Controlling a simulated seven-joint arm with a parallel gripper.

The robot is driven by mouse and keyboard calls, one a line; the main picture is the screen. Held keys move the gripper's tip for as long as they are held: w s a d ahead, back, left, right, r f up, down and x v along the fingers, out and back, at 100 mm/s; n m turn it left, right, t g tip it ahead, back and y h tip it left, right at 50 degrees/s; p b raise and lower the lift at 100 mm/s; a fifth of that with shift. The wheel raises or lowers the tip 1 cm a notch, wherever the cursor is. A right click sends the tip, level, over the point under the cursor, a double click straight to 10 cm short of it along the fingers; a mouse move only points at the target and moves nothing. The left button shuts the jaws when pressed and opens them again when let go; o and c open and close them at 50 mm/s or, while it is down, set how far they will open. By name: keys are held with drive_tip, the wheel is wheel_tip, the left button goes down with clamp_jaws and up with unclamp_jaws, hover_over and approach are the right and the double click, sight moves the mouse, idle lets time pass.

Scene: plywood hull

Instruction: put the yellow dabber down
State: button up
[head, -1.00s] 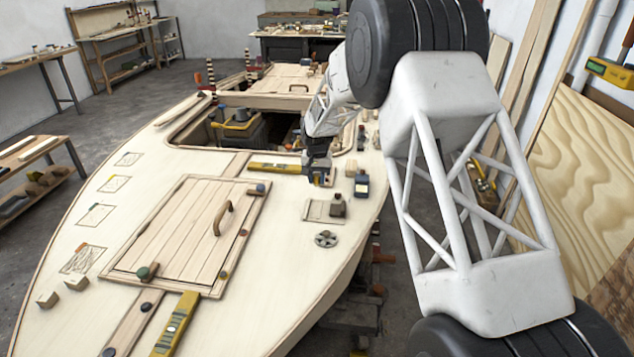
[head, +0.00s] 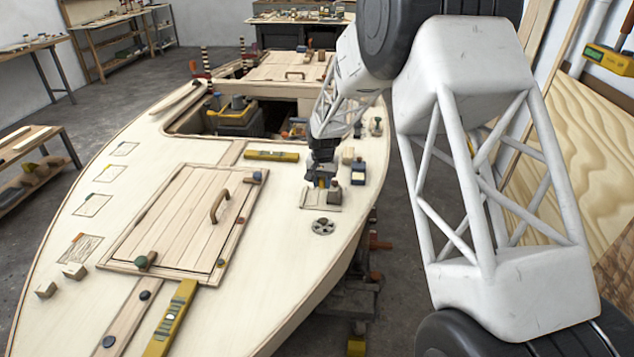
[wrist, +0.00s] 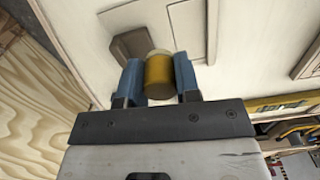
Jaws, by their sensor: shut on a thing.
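The yellow dabber (wrist: 159,75) is a short yellow cylinder with a pale end, held between the blue fingers of my gripper (wrist: 159,82) in the wrist view. The pale end points away from the palm, toward the pale deck. In the head view my gripper (head: 321,180) is low over the right side of the deck (head: 272,225), above an outlined patch (head: 312,201). The dabber is hard to make out there. I cannot tell whether it touches the deck.
A round vent (head: 323,226) lies nearer. A yellow level (head: 271,155) lies to the left, behind the slatted hatch (head: 180,222). The deck edge is close on the right.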

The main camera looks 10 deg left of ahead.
drive_tip(key=s+d, duration=0.1)
drive_tip(key=s+f, duration=0.1)
drive_tip(key=s, duration=0.1)
drive_tip(key=shift+d, duration=0.35)
drive_tip(key=shift+m, duration=0.3)
drive_tip(key=shift+w, duration=0.15)
drive_tip(key=w+a, duration=0.1)
drive_tip(key=w, duration=0.4)
drive_tip(key=w+a+f, duration=0.1)
drive_tip(key=w+a, duration=0.1)
drive_tip(key=w, duration=0.3)
drive_tip(key=w+a, duration=0.2)
drive_tip(key=w, duration=0.3)
drive_tip(key=shift+f, duration=0.2)
drive_tip(key=shift+f, duration=0.1)
drive_tip(key=shift+f, duration=1.65)
drive_tip(key=shift+f, duration=0.15)
